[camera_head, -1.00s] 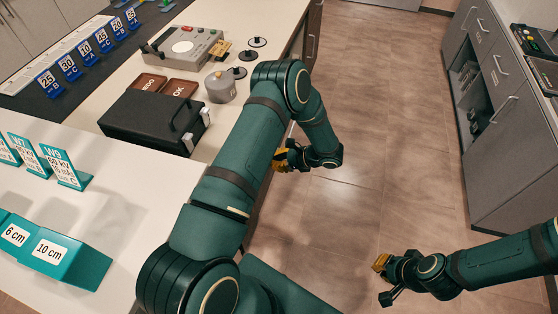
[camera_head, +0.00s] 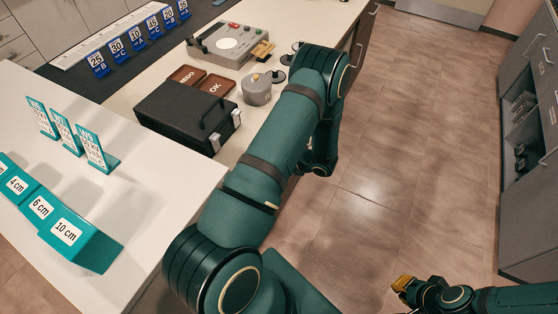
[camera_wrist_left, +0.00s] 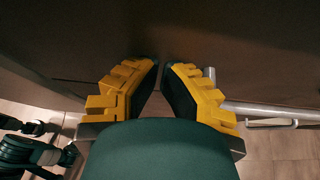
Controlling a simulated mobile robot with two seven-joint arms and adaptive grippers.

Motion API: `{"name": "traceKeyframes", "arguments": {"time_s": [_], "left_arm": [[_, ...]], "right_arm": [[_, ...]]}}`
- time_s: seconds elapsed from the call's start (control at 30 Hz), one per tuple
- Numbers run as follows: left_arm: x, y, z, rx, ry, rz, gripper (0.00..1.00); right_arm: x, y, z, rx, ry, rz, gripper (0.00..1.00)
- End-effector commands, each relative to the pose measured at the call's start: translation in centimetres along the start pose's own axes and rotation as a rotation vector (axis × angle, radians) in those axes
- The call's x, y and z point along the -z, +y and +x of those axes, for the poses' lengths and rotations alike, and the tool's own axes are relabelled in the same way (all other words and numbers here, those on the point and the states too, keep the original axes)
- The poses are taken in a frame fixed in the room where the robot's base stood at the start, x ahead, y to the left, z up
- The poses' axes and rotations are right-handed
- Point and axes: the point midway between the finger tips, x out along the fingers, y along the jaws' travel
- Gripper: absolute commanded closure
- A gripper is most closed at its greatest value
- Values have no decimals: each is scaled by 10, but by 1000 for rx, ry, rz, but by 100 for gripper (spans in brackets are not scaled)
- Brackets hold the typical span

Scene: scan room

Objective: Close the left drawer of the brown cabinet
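The brown cabinet (camera_head: 365,28) shows as a strip with a handle below the white counter in the head view; its left drawer cannot be made out there. In the left wrist view a dark brown panel (camera_wrist_left: 240,55) fills the top, with a metal bar handle (camera_wrist_left: 275,110) beside the right finger. My left gripper (camera_wrist_left: 162,66) faces this panel, its yellow fingers a narrow gap apart with nothing between them. Contact with the panel cannot be told. In the head view my arm hides this gripper. My right gripper (camera_head: 402,284) is low at the right, empty, partly cut off.
The white counter (camera_head: 130,150) at the left carries a black case (camera_head: 185,115), teal blocks (camera_head: 75,240) and a grey device (camera_head: 228,45). A grey cabinet (camera_head: 530,200) stands at the right. Open wooden floor (camera_head: 400,150) lies between.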

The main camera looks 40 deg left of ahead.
Motion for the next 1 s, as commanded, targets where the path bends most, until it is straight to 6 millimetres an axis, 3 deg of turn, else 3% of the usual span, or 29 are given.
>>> {"name": "traceKeyframes", "arguments": {"time_s": [0.17, 0.37, 0.53, 0.7, 1.0], "left_arm": [[-2, 0, 3, -3, -6, -3, 100], [5, -1, -6, -2, -2, -3, 100], [21, -1, -36, 4, 2, 0, 100], [19, -1, -81, 6, 0, -2, 100], [20, -1, -126, 3, 2, -1, 100]], "right_arm": [[-1, -1, 0, 0, 0, -1, 100], [0, 1, 2, -3, 1, -1, 100], [0, 13, 2, -3, 5, 4, 100], [1, 13, -9, 0, 1, 6, 100], [-1, 9, -14, 0, -3, 6, 100]]}}
